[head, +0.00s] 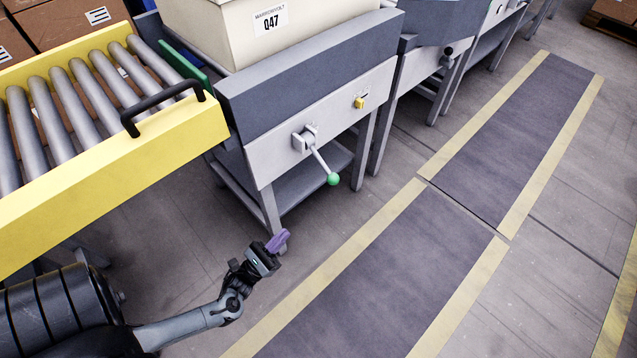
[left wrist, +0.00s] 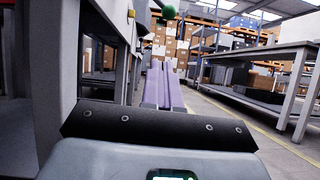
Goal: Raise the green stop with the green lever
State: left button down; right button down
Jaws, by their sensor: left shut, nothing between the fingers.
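The green lever (head: 321,163) is a metal rod with a green ball knob, on the front of a grey machine table. It slants down and to the right from its pivot. Its green knob also shows at the top of the left wrist view (left wrist: 169,12). The green stop (head: 189,66) is a green plate between the yellow roller conveyor and the machine table. My left gripper (head: 278,241) has purple fingers and is below and left of the knob, apart from it. Its fingers (left wrist: 164,88) are shut with nothing between them. My right gripper is not in view.
The yellow roller conveyor (head: 115,160) with a black handle (head: 160,107) stands at the left. A small yellow switch (head: 359,102) is right of the lever. The dark floor mat (head: 385,270) is clear.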

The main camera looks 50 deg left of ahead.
pick_arm(q)
jog(key=s+a+r+m+g+h+p, duration=0.1)
jog(key=a+m+g+h+p, duration=0.1)
jog(key=a+m+h, duration=0.5)
jog(key=m+h+p, duration=0.1)
jog(key=m, duration=0.4)
jog(key=shift+s, duration=0.25)
jog(key=b+x, duration=0.1)
jog(key=x, duration=1.9)
jog(key=shift+b, duration=0.4)
